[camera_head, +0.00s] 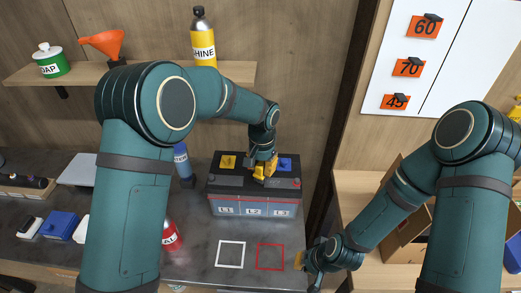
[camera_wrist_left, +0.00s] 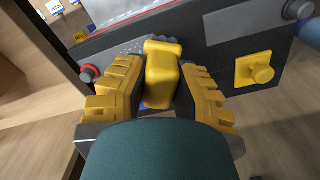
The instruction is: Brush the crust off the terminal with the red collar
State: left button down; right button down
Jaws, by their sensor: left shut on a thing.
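The battery (camera_head: 253,207) stands on the bench, with a black top and labels L1, L2 and L3 on its front. In the left wrist view the terminal with the red collar (camera_wrist_left: 90,73) is at the left end of the black top. My left gripper (camera_head: 264,170) is over the battery top, shut on a yellow tool (camera_wrist_left: 163,75), which I take for the brush. A grey speckled edge (camera_wrist_left: 130,48) shows beside the tool, towards the red collar; I cannot tell whether they touch. Crust is too small to make out. My right gripper (camera_head: 304,259) hangs low at the bench's right; its opening is unclear.
White (camera_head: 231,242) and red (camera_head: 270,244) square outlines mark the bench in front. A blue bottle (camera_head: 183,164) stands left of the battery, a red bottle (camera_head: 171,237) nearer.

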pick_arm(q)
jog(key=shift+d+r, duration=0.2)
jog(key=shift+r, duration=0.4)
pick_arm(e)
jog(key=shift+d+r, duration=0.25)
jog(key=shift+r, duration=0.25)
pick_arm(q)
jog(key=shift+r+p, duration=0.7)
jog(key=shift+r, duration=0.1)
pick_arm(e)
jog(key=shift+d+r, duration=0.2)
jog(key=shift+r, duration=0.35)
pick_arm(q)
jog(key=shift+r+p, duration=0.45)
jog(key=shift+r, duration=0.25)
jog(key=shift+r+p, duration=0.6)
jog(key=shift+r, duration=0.4)
pick_arm(e)
jog(key=shift+w+v, duration=0.2)
jog(key=shift+v, duration=0.95)
